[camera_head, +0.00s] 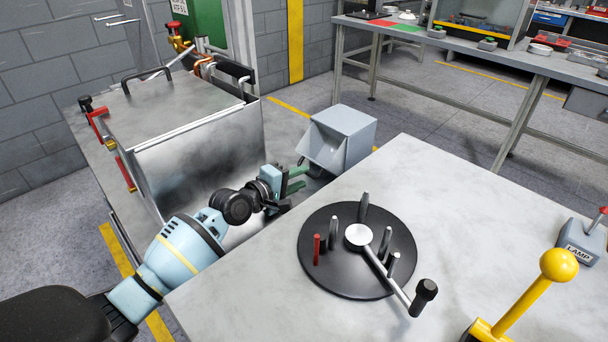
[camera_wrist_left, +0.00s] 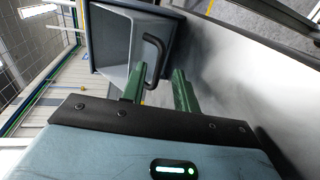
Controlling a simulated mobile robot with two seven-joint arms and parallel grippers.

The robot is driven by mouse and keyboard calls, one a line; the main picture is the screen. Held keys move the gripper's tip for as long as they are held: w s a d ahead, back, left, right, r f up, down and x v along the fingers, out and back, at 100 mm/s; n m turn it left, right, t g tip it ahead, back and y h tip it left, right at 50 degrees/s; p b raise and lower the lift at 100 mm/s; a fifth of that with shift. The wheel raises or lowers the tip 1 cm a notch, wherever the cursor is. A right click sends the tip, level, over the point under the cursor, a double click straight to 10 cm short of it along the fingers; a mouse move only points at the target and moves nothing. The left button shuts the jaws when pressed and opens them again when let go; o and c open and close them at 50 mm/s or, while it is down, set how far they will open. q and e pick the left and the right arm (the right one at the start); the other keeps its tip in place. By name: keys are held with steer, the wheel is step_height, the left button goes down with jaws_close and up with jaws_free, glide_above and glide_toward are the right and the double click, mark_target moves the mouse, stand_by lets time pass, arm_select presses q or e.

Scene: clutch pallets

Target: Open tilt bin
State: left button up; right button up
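The tilt bin (camera_head: 352,132) is a grey box beyond the far edge of the round-dial table, with a sloped, recessed-looking front facing my left arm. In the left wrist view the bin (camera_wrist_left: 108,45) shows a pale front with a black bent handle (camera_wrist_left: 162,55). My left gripper (camera_head: 300,178) is in front of the bin. Its green fingers, also in the left wrist view (camera_wrist_left: 160,78), are apart. The lower end of the handle shows between them, and no grip on it is visible. My right gripper is not in view.
A metal box with a lidded top (camera_head: 185,105) stands to the left of my left arm. The table (camera_head: 440,190) on the right carries a black dial (camera_head: 325,270) with a crank and a yellow lever (camera_head: 535,285). A long workbench (camera_head: 480,60) stands at the back.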

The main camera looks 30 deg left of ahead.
arm_select(q)
steer(key=v, duration=0.5)
steer(key=shift+p, duration=0.3)
